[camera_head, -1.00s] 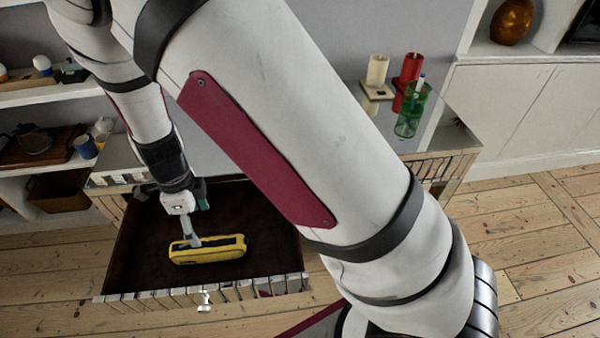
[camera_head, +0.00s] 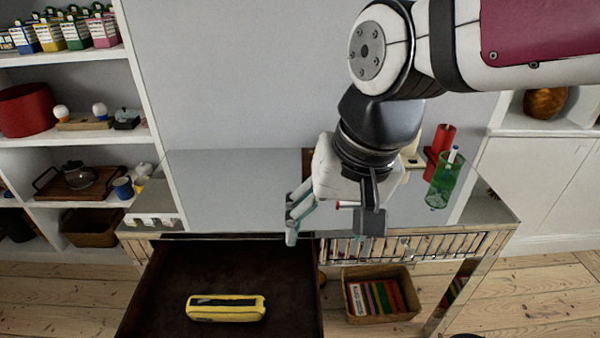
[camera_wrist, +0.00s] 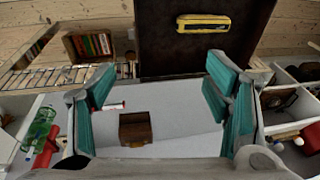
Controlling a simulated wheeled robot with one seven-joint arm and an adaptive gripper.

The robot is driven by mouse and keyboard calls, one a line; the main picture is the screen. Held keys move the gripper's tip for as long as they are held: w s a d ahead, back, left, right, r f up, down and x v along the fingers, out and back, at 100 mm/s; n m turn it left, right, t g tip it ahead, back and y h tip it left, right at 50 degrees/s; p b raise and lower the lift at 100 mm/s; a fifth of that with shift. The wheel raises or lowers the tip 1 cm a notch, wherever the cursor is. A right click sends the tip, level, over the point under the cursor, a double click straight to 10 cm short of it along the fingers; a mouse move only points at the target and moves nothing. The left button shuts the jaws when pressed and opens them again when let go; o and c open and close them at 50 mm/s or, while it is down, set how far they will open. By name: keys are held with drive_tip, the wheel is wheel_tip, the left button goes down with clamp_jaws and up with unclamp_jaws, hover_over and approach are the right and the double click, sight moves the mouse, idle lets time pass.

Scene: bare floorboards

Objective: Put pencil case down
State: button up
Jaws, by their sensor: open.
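The yellow pencil case (camera_head: 226,308) with a dark strip along its top lies on the dark floor of the open drawer (camera_head: 180,275). It also shows at the top of the wrist view (camera_wrist: 203,23), apart from the fingers. My gripper (camera_head: 332,225) is open and empty over the front part of the glossy desk top (camera_head: 225,190), up and to the right of the pencil case. Its two teal-padded fingers (camera_wrist: 155,90) stand wide apart in the wrist view, with nothing between them.
A green glass (camera_head: 445,183) and a red cylinder (camera_head: 440,143) stand on the desk's right side. A small brown box (camera_wrist: 135,128) and a red-ended stick (camera_wrist: 110,107) are on the desk. A basket of books (camera_head: 380,295) sits under it. Shelves stand left.

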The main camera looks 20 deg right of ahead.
drive_tip(key=s+d+r+n+h, duration=0.1)
drive_tip(key=s+d+n, duration=0.2)
drive_tip(key=s, duration=0.3)
drive_tip(key=shift+n+t, duration=0.4)
drive_tip(key=shift+n, duration=0.1)
wheel_tip(320, 180, up, 4)
drive_tip(key=p, duration=0.3)
drive_tip(key=shift+t, duration=0.4)
